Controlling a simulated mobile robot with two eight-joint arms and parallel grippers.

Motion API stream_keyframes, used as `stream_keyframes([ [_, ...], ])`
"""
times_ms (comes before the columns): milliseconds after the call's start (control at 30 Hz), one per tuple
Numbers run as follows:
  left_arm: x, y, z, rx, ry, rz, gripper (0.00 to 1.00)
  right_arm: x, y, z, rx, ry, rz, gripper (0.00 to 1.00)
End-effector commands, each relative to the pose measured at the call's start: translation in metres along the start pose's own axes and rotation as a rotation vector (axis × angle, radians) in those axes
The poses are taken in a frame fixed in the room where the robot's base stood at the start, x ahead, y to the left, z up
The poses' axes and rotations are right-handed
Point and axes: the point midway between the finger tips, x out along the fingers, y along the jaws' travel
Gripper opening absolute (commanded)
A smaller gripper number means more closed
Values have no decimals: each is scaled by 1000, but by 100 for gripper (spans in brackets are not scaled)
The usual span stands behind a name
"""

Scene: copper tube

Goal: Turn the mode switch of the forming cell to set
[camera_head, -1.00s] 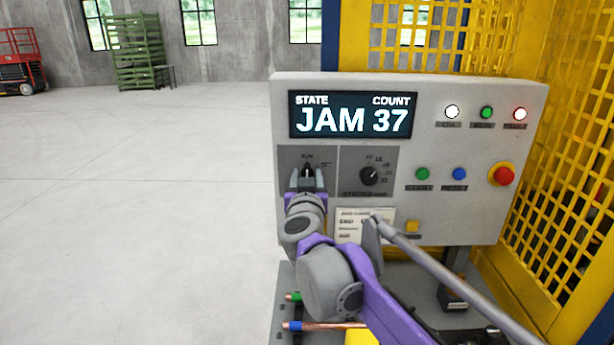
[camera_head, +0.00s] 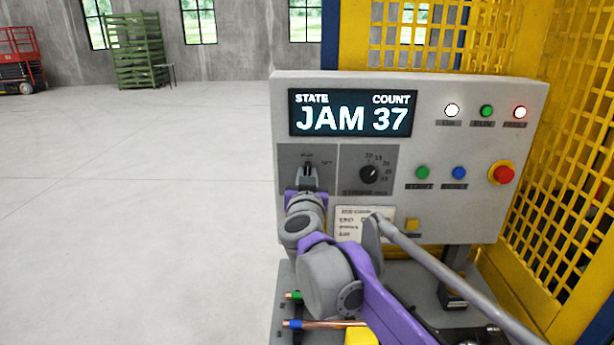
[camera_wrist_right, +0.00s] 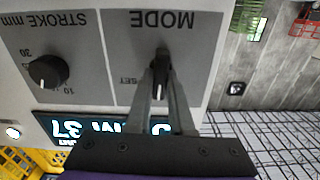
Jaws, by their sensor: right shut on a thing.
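The mode switch is a small black knob on a grey plate at the left of the panel. It shows in the head view (camera_head: 307,168) and in the right wrist view (camera_wrist_right: 159,88). Its white mark points up the panel, away from the MODE lettering, with the SET label off to one side. My right gripper (camera_head: 307,180) is at the switch, its two grey fingers on either side of the knob, shut on it; in the right wrist view the fingertips (camera_wrist_right: 160,78) partly cover it. My left gripper is not in view.
The panel (camera_head: 435,225) also carries a stroke dial (camera_head: 369,174), a display (camera_head: 352,114) reading JAM 37, a red stop button (camera_head: 503,174) and coloured buttons. Copper tubes (camera_head: 330,325) lie below. Yellow mesh guarding (camera_head: 570,170) stands right; open floor lies left.

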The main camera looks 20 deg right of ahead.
Motion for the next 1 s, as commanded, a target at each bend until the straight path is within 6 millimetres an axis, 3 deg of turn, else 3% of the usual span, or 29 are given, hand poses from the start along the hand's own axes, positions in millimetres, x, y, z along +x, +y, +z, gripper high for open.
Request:
stream_keyframes([
  [1000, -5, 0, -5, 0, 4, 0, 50, 0, 4, 1, 837, 1, 0, 0],
])
